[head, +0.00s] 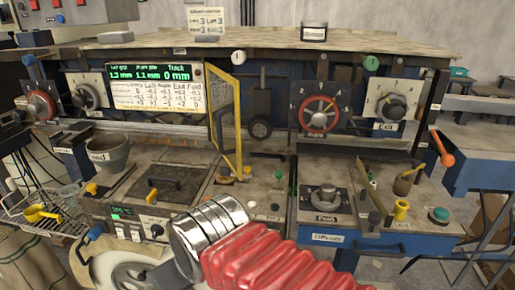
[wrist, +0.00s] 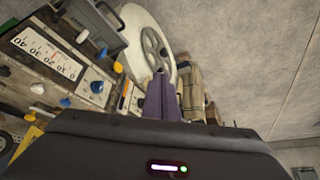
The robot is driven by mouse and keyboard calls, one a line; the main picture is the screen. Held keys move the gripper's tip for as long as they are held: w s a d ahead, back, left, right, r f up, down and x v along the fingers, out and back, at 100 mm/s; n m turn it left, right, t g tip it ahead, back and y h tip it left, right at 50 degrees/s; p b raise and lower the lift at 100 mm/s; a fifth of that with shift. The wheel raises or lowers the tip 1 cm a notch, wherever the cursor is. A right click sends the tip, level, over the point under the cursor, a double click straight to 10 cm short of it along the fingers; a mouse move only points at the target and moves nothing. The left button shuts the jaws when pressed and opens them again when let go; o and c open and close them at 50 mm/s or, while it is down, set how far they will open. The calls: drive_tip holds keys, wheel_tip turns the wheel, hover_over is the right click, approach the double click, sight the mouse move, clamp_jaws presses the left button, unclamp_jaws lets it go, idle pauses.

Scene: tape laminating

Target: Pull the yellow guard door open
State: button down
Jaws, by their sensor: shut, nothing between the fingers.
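The yellow guard door (head: 238,132) stands upright left of centre in the head view, a narrow frame beside the display panel. I see it at a steep angle, so how far it is open is hard to tell. My arm crosses the lower middle of the head view, apart from the door in the picture; its gripper end is hidden there. In the wrist view my gripper (wrist: 161,98) shows its fingers together and empty, pointing toward a white reel (wrist: 150,45). A yellow piece (wrist: 27,140) at the lower left of the wrist view cannot be identified.
The display panel (head: 150,88) stands behind the door's left side. A dark hatch (head: 160,185) with a yellow handle and a grey pot (head: 110,152) are on the left bench. Dial units (head: 319,113) are at the back, and an offcuts unit (head: 330,238) is at the right.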

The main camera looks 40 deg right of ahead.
drive_tip(key=w+d+r+m+g+y, duration=0.1)
drive_tip(key=w+d+r, duration=0.3)
drive_tip(key=d+r, duration=0.35)
drive_tip(key=w+d+r+m+g+y, duration=0.1)
drive_tip(key=w+d+r+m, duration=0.15)
drive_tip(key=d+r, duration=0.45)
drive_tip(key=s+d+r+t+y, duration=0.1)
drive_tip(key=d+r, duration=0.2)
drive_tip(key=d, duration=0.6)
drive_tip(key=s+d+r+n+t+y, duration=0.1)
drive_tip(key=d+r, duration=0.3)
drive_tip(key=d, duration=0.6)
drive_tip(key=shift+s+r+t, duration=0.15)
drive_tip(key=shift+s+t, duration=0.15)
drive_tip(key=shift+s, duration=0.25)
drive_tip(key=w+a+f, duration=0.6)
drive_tip(key=a+f, duration=0.1)
drive_tip(key=f, duration=0.1)
drive_tip(key=shift+w, duration=0.2)
